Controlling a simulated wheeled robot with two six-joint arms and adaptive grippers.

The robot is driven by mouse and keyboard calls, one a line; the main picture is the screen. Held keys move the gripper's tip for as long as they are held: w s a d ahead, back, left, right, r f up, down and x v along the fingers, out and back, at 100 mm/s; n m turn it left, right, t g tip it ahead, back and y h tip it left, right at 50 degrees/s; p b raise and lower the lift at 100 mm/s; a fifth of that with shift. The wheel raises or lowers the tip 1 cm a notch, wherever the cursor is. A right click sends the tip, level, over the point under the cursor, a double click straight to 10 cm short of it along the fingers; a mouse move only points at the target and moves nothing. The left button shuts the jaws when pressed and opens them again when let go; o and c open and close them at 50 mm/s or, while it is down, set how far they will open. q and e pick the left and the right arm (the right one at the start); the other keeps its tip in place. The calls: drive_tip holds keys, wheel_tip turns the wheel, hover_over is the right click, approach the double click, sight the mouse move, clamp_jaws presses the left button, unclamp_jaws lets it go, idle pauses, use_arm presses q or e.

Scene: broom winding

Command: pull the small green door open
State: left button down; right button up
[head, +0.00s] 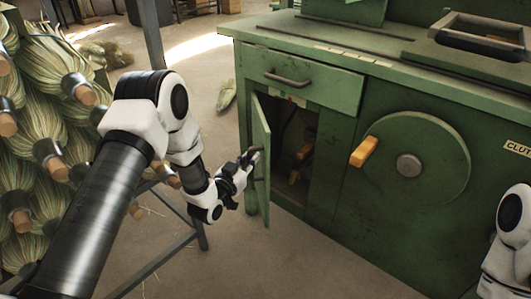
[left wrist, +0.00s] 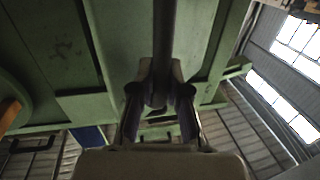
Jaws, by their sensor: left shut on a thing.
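The small green door (head: 261,150) in the machine's front stands wide open, swung out from the cabinet. The dark compartment (head: 291,140) behind it shows, with orange-handled parts inside. My left gripper (head: 249,160) is at the outer side of the door, shut on its dark handle (head: 256,153). In the left wrist view, the fingers (left wrist: 160,100) sit on both sides of the dark handle bar (left wrist: 164,45). My right gripper is not in view; only a white part of my right arm shows at the right edge of the head view.
A green drawer (head: 300,78) with a handle is above the compartment. A round green wheel (head: 407,160) with an orange knob (head: 364,151) is to the right. A rack of broom bundles (head: 55,150) stands at the left, its metal legs near my left arm. Bare floor lies in front.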

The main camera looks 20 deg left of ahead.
use_arm(q)
drive_tip(key=shift+s+a+p, duration=0.25)
drive_tip(key=shift+a, duration=0.65)
drive_tip(key=shift+s+a+p, duration=0.2)
drive_tip(key=shift+s+a, duration=0.05)
drive_tip(key=shift+a, duration=0.6)
drive_tip(key=c, duration=1.1)
unclamp_jaws()
drive_tip(key=shift+c, duration=0.2)
